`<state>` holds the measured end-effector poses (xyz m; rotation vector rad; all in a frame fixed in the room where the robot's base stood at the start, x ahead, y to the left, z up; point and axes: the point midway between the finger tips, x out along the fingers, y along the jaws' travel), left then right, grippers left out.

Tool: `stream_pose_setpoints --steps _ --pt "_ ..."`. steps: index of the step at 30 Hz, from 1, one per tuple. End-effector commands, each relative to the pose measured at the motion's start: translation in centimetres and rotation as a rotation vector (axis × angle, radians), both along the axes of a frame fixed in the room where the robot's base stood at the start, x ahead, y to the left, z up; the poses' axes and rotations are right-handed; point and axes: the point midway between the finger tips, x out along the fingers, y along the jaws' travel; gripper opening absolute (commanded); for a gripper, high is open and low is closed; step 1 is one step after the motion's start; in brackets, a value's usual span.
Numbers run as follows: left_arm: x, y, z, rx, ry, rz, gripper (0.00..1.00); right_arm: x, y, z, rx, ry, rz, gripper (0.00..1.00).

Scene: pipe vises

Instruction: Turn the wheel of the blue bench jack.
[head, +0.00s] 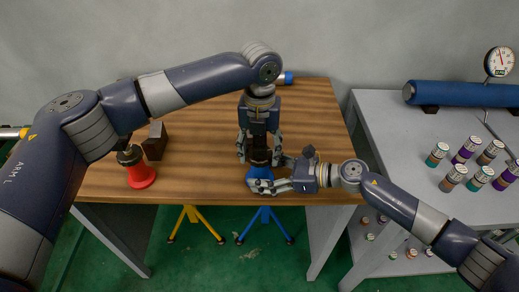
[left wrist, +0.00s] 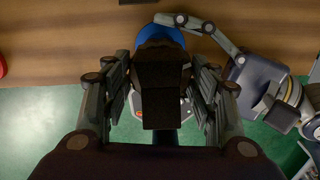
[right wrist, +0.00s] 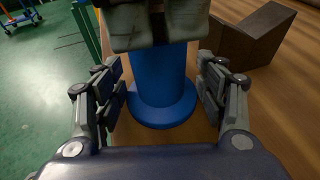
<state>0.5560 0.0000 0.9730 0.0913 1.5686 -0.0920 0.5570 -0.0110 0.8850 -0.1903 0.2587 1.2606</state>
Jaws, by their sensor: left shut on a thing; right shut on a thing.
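The blue bench jack (head: 260,173) stands upright near the table's front edge; its round blue foot and column (right wrist: 166,85) fill the middle of the right wrist view. Its dark wheel (head: 259,156) sits on top, and its worn grey metal shows at the top of the right wrist view (right wrist: 155,25). My left gripper (head: 258,150) points down from above, shut on the wheel; a dark block-like part (left wrist: 160,90) lies between its fingers. My right gripper (head: 268,181) comes in level from the right, shut on the blue column below the wheel.
A red jack (head: 140,175) and a brown angled block (head: 155,141) stand on the table (head: 205,180) to the left. A grey bench (head: 400,150) at right carries a blue pipe (head: 460,95), a gauge (head: 498,61) and several small banded cylinders. Bare tabletop lies between the jacks.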

Motion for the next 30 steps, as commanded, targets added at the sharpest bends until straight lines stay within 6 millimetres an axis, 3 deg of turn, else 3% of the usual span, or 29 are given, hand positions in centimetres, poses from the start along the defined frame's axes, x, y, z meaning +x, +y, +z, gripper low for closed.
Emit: stream_pose_setpoints --steps 15,30 --pt "-0.08 -0.16 -0.15 0.001 0.003 0.347 0.30 -0.01 -0.02 -0.04 -0.001 0.000 0.000 0.52" --pt "-0.06 -0.15 -0.15 0.002 0.003 0.468 0.30 -0.01 -0.02 -0.04 0.000 0.000 0.000 0.52"
